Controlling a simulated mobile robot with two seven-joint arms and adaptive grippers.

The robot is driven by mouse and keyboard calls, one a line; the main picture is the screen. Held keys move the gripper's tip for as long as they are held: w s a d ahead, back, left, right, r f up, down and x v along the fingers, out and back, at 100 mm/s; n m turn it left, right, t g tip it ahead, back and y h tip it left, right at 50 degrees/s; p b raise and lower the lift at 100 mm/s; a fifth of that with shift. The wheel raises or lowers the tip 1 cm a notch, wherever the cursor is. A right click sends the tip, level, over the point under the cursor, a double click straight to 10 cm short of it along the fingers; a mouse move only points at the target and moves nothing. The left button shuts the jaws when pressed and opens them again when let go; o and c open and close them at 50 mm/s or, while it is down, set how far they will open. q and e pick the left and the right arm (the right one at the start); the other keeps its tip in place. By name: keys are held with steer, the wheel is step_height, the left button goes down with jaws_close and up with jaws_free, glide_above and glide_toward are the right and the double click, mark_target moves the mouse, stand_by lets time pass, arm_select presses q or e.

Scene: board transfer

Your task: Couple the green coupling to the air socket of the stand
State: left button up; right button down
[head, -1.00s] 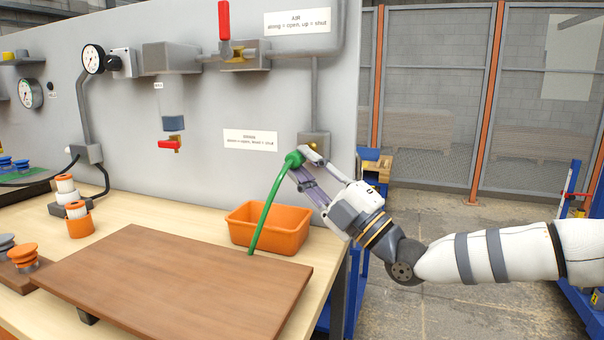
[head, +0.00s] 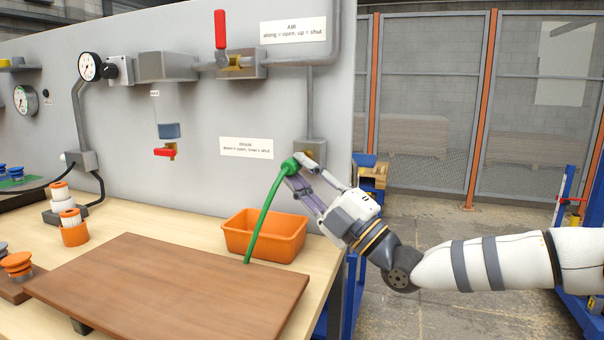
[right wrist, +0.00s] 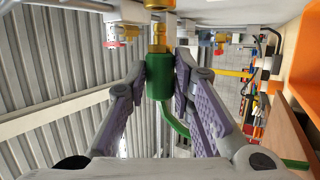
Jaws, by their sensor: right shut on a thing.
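The green coupling (head: 289,166) is held in my right gripper (head: 297,165), in front of the stand panel. A green hose hangs down from it towards the orange bin. In the right wrist view the coupling (right wrist: 159,76) stands between the two purple-grey fingers (right wrist: 160,84), with a brass stem (right wrist: 158,38) in line at its far end. The air socket's grey block (head: 311,147) is on the panel just behind the fingertips, partly hidden by them. I cannot tell whether the coupling is seated on the socket. My left gripper is not in view.
The red air valve handle (head: 220,29) points up above. An orange bin (head: 264,236) stands on the bench below the coupling. A brown board (head: 165,290) lies in front. Orange and white stacked parts (head: 74,235) stand at left.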

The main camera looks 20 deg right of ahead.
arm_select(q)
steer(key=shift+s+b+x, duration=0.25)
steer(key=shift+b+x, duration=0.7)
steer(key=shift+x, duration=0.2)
arm_select(e)
steer(key=shift+w+d, duration=0.45)
steer(key=shift+w, duration=0.2)
steer(key=shift+w+d, duration=0.4)
steer(key=shift+w, duration=0.2)
steer(key=c, duration=1.3)
jaws_free()
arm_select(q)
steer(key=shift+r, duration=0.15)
arm_select(e)
steer(key=v, duration=1.2)
